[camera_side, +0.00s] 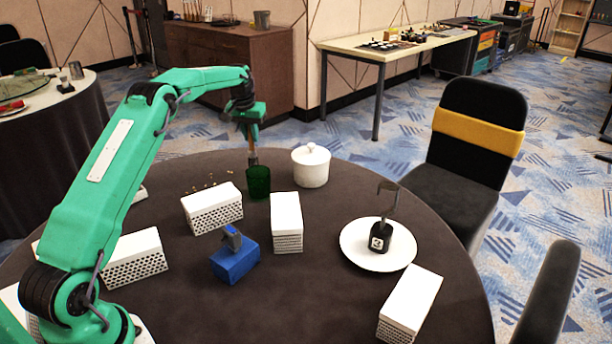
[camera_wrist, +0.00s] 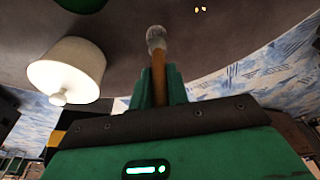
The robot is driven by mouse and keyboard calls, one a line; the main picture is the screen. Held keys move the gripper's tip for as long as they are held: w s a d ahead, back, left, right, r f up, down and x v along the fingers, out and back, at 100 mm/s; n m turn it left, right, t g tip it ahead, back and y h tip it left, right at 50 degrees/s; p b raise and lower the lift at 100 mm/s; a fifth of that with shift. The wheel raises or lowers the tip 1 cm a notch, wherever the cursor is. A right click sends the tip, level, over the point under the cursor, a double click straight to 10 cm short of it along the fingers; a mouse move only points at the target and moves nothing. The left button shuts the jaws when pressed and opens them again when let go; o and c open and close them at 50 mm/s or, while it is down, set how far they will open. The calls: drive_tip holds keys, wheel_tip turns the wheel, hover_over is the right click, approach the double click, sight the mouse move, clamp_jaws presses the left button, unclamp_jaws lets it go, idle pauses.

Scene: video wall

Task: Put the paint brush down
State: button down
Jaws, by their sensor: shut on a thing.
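My gripper (camera_side: 251,130) is shut on the paint brush (camera_side: 253,154), which hangs roughly upright below it. In the wrist view the brush (camera_wrist: 157,70) shows an orange-brown handle and a greyish end pointing away from the green fingers (camera_wrist: 158,90). A dark green cup (camera_side: 258,183) stands on the round dark table (camera_side: 330,310). In the side view the brush's lower end meets the cup's rim. In the wrist view a green thing, likely the cup (camera_wrist: 80,4), is cut off at the top edge, apart from the brush's end.
A white lidded pot (camera_side: 311,168) stands right of the cup, and the wrist view shows it too (camera_wrist: 66,72). White perforated boxes (camera_side: 212,208) (camera_side: 287,222), a blue block (camera_side: 235,261) and a white plate (camera_side: 352,250) with a dark object occupy the table. Bare table lies between them.

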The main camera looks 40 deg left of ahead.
sight(253, 149)
drive_tip(key=shift+s+x, duration=0.15)
drive_tip(key=shift+x, duration=0.65)
drive_tip(key=shift+s+x, duration=0.2)
drive_tip(key=shift+x, duration=0.6)
drive_tip(key=shift+d+f, duration=0.2)
drive_tip(key=shift+f, duration=0.05)
drive_tip(key=c, duration=1.4)
unclamp_jaws()
drive_tip(key=shift+o, duration=0.2)
drive_tip(key=shift+r, duration=0.1)
drive_tip(key=v, duration=1.2)
drive_tip(key=shift+w+r, duration=0.1)
drive_tip(key=shift+d, duration=0.1)
